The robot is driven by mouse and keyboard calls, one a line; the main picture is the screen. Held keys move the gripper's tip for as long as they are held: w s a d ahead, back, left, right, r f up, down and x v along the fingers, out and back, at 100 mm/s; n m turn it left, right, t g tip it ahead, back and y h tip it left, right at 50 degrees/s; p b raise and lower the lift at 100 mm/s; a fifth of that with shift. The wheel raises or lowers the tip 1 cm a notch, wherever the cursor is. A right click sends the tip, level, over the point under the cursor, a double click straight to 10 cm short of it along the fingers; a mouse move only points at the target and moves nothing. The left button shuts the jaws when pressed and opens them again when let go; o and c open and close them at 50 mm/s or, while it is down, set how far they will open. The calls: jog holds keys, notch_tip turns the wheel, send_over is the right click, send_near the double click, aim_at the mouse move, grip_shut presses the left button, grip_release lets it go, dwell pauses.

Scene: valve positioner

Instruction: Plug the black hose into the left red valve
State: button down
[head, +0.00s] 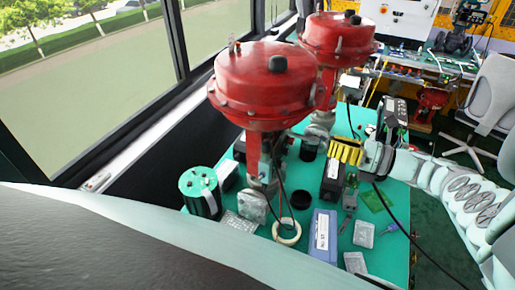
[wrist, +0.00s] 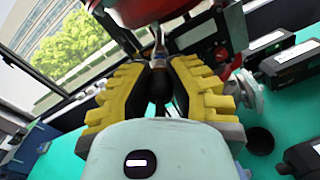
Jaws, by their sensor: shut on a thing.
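The left red valve (head: 262,85) is the nearer one in the head view, with a round red top on a red stem above the green table. Part of a red valve (wrist: 150,10) shows at the top of the wrist view, beyond my fingertips. My gripper (head: 345,150) has yellow fingers, right of the left valve's stem. In the wrist view my gripper (wrist: 159,86) is shut on a dark piece, seemingly the end of the black hose (head: 393,213). The hose hangs below my wrist toward the table's right edge. The valve's port is not clear.
A second red valve (head: 340,42) stands behind to the right. The green table (head: 300,190) holds a green-topped canister (head: 200,190), a tape ring (head: 287,231), a blue box (head: 320,234) and black boxes (head: 333,176). Windows line the left side.

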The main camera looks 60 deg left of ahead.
jog(key=shift+s+a, duration=0.3)
jog(key=shift+a, duration=0.15)
jog(key=c, duration=1)
grip_release()
jog(key=shift+o, duration=0.2)
jog(key=v, duration=0.7)
jog(key=shift+w, duration=0.15)
